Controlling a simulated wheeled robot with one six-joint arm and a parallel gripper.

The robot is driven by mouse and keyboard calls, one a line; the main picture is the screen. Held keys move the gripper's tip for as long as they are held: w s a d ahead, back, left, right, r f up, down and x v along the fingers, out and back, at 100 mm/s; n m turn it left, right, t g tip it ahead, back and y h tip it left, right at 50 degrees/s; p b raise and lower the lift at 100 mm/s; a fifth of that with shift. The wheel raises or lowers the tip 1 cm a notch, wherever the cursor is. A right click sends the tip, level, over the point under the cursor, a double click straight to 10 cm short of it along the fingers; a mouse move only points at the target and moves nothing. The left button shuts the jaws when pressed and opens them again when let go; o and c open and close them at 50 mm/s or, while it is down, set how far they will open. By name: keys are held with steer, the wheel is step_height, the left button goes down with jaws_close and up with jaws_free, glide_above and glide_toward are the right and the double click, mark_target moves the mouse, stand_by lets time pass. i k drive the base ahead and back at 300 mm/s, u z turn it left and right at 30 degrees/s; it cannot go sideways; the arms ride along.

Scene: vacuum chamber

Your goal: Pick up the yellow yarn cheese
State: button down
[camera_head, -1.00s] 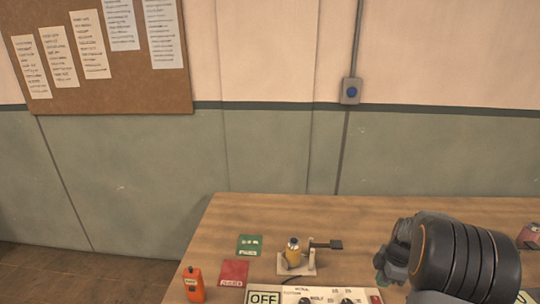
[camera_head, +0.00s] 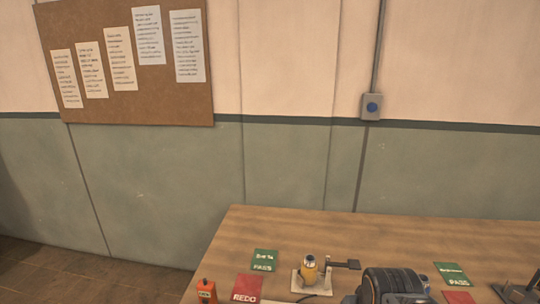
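The end of my arm with my gripper (camera_head: 372,293) is at the bottom edge, to the right of the stand and nearer to me. My gripper's fingers are cut off or hidden, so its opening does not show.
Green PASS cards lie at left (camera_head: 264,260) and right (camera_head: 453,275). A red REDO card (camera_head: 246,289) and an orange device (camera_head: 206,291) are at front left. A dark device (camera_head: 519,282) is at far right. The back of the wooden table (camera_head: 400,228) is clear.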

mark_target(309, 268)
steer(key=k, duration=0.55)
steer(key=u, duration=0.7)
steer(key=i, duration=0.9)
steer(key=z, duration=0.6)
